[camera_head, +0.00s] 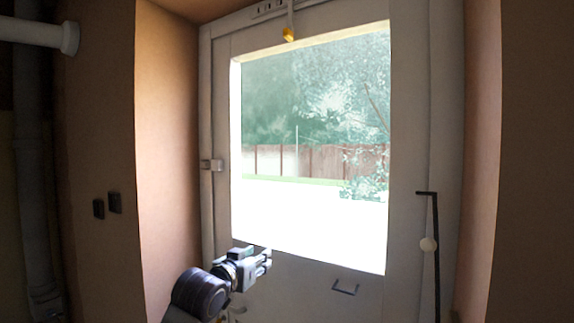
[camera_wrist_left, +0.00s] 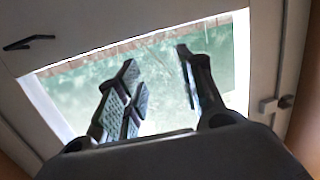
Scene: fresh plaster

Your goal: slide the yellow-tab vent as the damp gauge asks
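A yellow tab (camera_head: 288,35) hangs on a short pale stem at the top of the white window frame. Just above it is a slotted vent strip (camera_head: 270,8), partly cut off by the picture's top edge. My left gripper (camera_head: 262,258) is low in front of the window's lower edge, well below the tab. In the left wrist view its fingers (camera_wrist_left: 158,75) are spread apart with nothing between them. My right gripper is in neither view. I cannot make out a damp gauge for certain.
Two dark plates (camera_head: 106,206) and a white pipe (camera_head: 40,33) are on the left wall.

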